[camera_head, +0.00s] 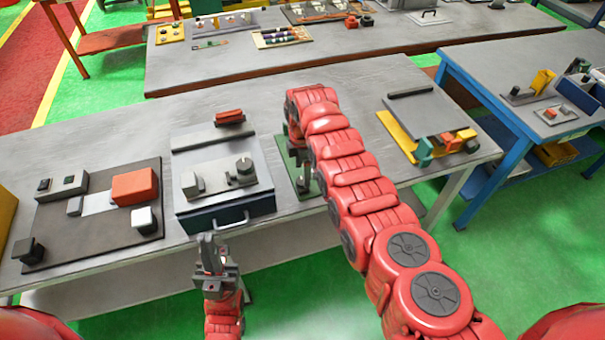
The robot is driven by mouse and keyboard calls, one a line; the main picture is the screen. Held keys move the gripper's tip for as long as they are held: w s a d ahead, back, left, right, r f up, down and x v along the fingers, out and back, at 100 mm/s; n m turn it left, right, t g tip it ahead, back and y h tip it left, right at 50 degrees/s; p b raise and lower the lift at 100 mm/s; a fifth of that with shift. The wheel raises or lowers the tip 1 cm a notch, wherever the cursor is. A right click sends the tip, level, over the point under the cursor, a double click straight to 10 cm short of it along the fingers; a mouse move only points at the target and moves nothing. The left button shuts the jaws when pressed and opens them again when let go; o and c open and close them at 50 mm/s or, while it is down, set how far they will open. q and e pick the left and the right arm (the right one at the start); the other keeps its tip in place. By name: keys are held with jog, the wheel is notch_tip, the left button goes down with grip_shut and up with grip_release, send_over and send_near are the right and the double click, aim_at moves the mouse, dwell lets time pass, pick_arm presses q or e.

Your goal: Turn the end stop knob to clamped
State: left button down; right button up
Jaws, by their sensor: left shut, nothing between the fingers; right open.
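No readable label marks the end stop knob. A dark round knob (244,168) stands on the grey plate of a fixture (200,166), beside a small light block (193,184). Its setting cannot be read. My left gripper (208,243) is shut and empty, upright in front of the fixture's drawer-like front, left of its handle. My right gripper (305,185) is open and points down over a green plate (284,153) just right of the fixture. My red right arm hides part of this gripper and the plate.
A dark board (98,238) with a red block (135,186) and several small blocks lies at left. A yellow-edged fixture (415,122) stands at right on the grey table (350,95). A blue bench (455,65) is further right.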

aim_at(302, 181)
jog(key=shift+f+b, duration=1.2)
jog(key=shift+f, duration=0.75)
grip_shut()
